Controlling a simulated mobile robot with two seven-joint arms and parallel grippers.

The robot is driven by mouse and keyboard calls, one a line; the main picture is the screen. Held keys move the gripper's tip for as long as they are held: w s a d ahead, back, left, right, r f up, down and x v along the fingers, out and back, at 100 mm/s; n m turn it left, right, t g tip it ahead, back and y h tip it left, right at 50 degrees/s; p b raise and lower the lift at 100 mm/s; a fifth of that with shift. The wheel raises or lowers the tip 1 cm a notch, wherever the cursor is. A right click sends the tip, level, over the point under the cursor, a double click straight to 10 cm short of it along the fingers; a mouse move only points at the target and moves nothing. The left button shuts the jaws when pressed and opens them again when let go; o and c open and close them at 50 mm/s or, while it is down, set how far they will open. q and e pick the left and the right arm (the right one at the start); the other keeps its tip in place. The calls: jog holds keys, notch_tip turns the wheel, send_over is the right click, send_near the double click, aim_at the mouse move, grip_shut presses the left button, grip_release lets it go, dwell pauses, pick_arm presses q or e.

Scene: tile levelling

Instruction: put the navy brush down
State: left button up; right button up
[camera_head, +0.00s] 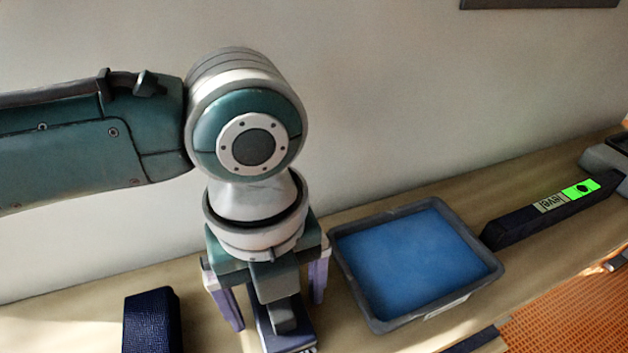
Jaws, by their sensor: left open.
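My left gripper (277,313) points down at the shelf, its two purple fingers spread apart. A navy item with a grey upper part, which looks like the navy brush (290,338), is between and below the fingers. It seems to rest on the shelf, with gaps between it and the fingers. The gripper body hides part of it. A second navy block (152,322) with a textured face stands to the left of the gripper. My right gripper is not in view.
A grey tray (374,318) with a blue inside sits just right of the gripper on the wooden shelf (440,200). A dark level (540,220) with a green display lies farther right. An orange grid surface (570,315) is at lower right. The wall stands close behind.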

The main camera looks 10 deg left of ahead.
pick_arm(q)
jog(key=shift+f+b, duration=0.1)
jog(key=shift+b, duration=0.3)
jog(key=r, duration=1)
jog(key=shift+w, duration=0.2)
jog(key=shift+r, duration=0.15)
